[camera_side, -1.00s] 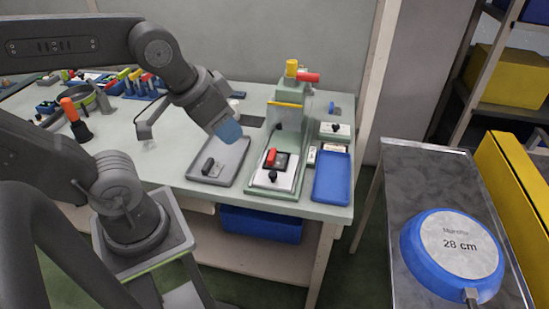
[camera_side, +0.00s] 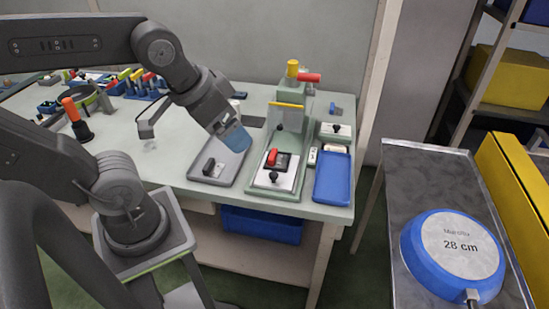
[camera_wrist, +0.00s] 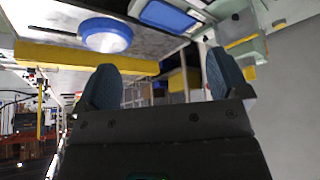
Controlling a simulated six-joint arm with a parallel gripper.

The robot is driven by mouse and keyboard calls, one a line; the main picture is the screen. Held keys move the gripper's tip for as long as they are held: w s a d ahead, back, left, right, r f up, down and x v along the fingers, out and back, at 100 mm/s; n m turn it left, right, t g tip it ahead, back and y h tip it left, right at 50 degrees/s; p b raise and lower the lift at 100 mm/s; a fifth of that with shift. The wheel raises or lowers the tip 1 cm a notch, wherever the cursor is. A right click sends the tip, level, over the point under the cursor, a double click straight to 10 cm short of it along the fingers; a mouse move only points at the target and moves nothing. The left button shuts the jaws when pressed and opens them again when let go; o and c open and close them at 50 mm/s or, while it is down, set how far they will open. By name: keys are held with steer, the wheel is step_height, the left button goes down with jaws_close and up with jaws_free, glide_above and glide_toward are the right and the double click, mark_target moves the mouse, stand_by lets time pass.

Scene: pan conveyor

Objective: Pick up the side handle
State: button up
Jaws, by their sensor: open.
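A small dark handle (camera_side: 209,165), which looks like the side handle, lies at the left in a shallow grey tray (camera_side: 226,178) on the workbench. My gripper (camera_side: 238,140) is above the back right part of this tray in the side view, apart from the handle. Its blue fingertips overlap in that view. In the wrist view my gripper (camera_wrist: 162,78) shows two separated blue fingers with nothing between them. I cannot make out the handle in the wrist view.
A green fixture (camera_side: 287,115) with a red-handled clamp stands right of the grey tray. Beside it is a blue tray (camera_side: 333,180). A blue pan (camera_side: 411,250) lies on the metal conveyor at right, and also shows in the wrist view (camera_wrist: 104,36). An orange-handled tool (camera_side: 75,115) stands at left.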

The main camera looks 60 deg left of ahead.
steer(key=w+a+f+m+g, duration=0.25)
steer(key=w+a+m, duration=0.2)
steer(key=w, duration=0.55)
steer(key=m+g, duration=0.3)
steer(key=m, duration=0.2)
glide_toward(274, 154)
steer(key=shift+n, duration=0.25)
step_height(274, 154, down, 9)
steer(key=shift+w+f, duration=0.1)
steer(key=shift+f, duration=0.05)
steer(key=shift+c, duration=0.4)
steer(key=c, duration=1)
steer(key=shift+r, duration=0.2)
